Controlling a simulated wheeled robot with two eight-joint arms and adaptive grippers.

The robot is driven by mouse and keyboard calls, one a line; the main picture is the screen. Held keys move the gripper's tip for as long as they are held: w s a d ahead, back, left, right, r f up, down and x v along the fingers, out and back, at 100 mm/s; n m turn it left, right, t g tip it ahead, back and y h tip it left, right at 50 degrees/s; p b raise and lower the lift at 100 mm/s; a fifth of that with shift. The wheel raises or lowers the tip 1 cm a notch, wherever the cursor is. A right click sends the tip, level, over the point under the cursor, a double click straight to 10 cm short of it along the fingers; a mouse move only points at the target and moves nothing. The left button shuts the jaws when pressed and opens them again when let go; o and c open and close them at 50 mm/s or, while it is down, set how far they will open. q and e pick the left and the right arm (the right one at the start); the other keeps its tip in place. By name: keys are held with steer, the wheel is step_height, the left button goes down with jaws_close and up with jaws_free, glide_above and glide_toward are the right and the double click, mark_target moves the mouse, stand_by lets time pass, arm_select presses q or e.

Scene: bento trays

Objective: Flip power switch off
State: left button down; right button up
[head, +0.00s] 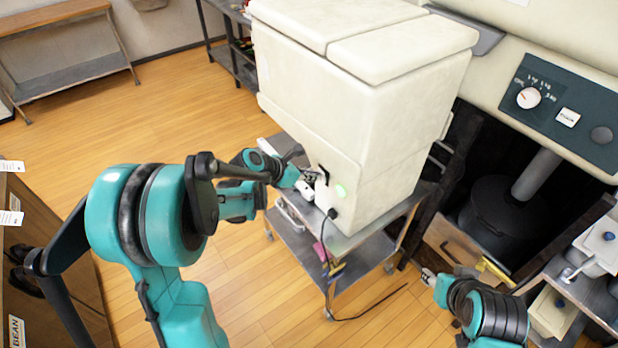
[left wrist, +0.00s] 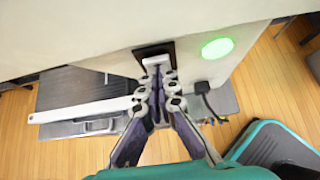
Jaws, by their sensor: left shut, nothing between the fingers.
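The power switch (left wrist: 155,62) is a pale lever in a black frame on the side of a cream machine (head: 325,100). In the head view its black frame (head: 323,174) shows beside my left gripper (head: 312,186). A round green light (left wrist: 217,48) glows to the right of the switch; it also shows in the head view (head: 340,191). In the left wrist view my left gripper (left wrist: 158,84) is shut and empty, its fingertips right at the lever. I cannot tell whether they touch it. My right gripper (head: 428,277) is at the lower right, away from the machine; its opening is too small to judge.
The machine stands on a metal cart (head: 350,240). A black plug (left wrist: 205,88) with a cord sits below the green light, and the cord trails to the floor. A dark control panel (head: 565,115) is at the right.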

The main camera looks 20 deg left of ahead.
arm_select(q)
steer(key=shift+d, duration=0.1)
steer(key=shift+w+d+r, duration=0.2)
steer(key=shift+w+r, duration=0.05)
steer(key=shift+w, duration=0.05)
steer(key=shift+r, duration=0.1)
steer(key=shift+r+p, duration=0.65)
steer(key=shift+p, duration=0.1)
